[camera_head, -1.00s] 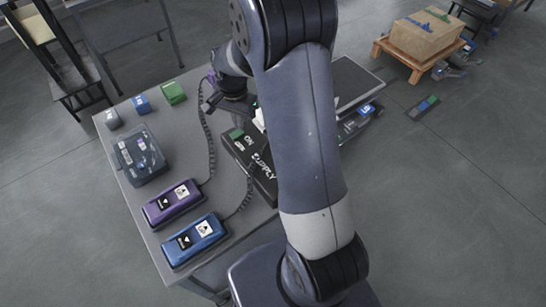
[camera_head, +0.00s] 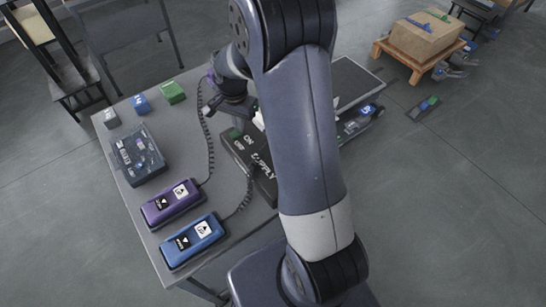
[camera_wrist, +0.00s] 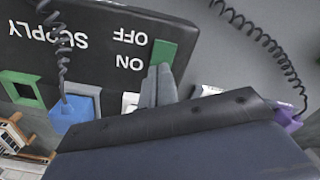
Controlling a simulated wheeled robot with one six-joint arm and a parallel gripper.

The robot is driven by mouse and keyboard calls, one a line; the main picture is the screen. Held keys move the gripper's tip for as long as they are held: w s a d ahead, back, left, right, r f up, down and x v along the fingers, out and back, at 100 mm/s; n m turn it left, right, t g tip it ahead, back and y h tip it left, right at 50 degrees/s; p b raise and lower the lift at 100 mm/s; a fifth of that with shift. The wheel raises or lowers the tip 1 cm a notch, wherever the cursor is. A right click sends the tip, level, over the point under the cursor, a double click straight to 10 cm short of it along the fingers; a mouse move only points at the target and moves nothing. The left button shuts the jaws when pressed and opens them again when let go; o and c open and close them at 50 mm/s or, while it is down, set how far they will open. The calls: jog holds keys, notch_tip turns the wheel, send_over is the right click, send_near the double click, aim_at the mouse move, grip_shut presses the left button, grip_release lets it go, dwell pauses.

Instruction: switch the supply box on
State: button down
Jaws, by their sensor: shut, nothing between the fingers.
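The black supply box (camera_head: 236,160) lies on the grey table, partly hidden behind my arm. In the wrist view its top (camera_wrist: 75,35) shows the words SUPPLY, OFF and ON upside down. A green switch piece (camera_wrist: 164,53) sits beside the OFF and ON labels, nearer OFF in that view. My gripper (camera_wrist: 156,85) is shut and empty, with its fingertips right at the green piece, beside ON. Whether they touch it I cannot tell. In the head view my gripper (camera_head: 232,112) is over the labelled end of the box.
A purple pendant (camera_head: 172,203) and a blue pendant (camera_head: 194,241) with coiled cords lie on the table's near side. A dark clear-lidded case (camera_head: 138,155) and small grey, blue and green blocks (camera_head: 173,92) stand at left. A blue socket (camera_wrist: 78,103) holds a cord.

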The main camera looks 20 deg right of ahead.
notch_tip(320, 180, up, 7)
jog(key=p, duration=0.5)
dwell(0.4)
jog(key=shift+f, duration=0.1)
dwell(0.4)
